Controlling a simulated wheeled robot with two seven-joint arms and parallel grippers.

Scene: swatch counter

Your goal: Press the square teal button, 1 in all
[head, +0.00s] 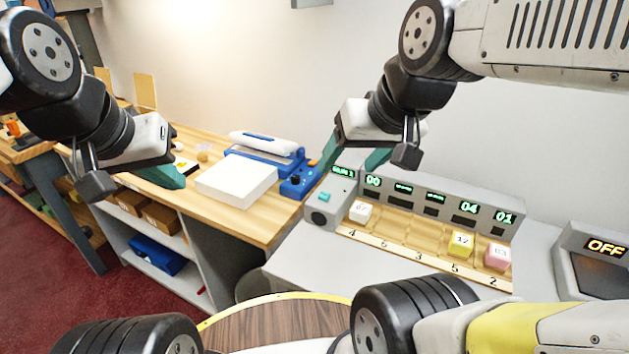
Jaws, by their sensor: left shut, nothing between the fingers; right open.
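The square teal button (323,197) sits on the top of a small grey box at the left end of the grey display unit (430,199). A lit green display is on the raised part behind it. My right gripper (354,160) is open and empty, with its teal fingers spread, above and behind the button and apart from it. My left gripper (178,181) is shut and empty over the wooden counter, well to the left of the button.
White (360,211), yellow (461,244) and pink (497,256) numbered cubes sit in the unit's wooden slots. A white block (236,183) and a blue device (299,184) lie on the wooden counter (255,225). A grey box reading OFF (592,262) stands at right.

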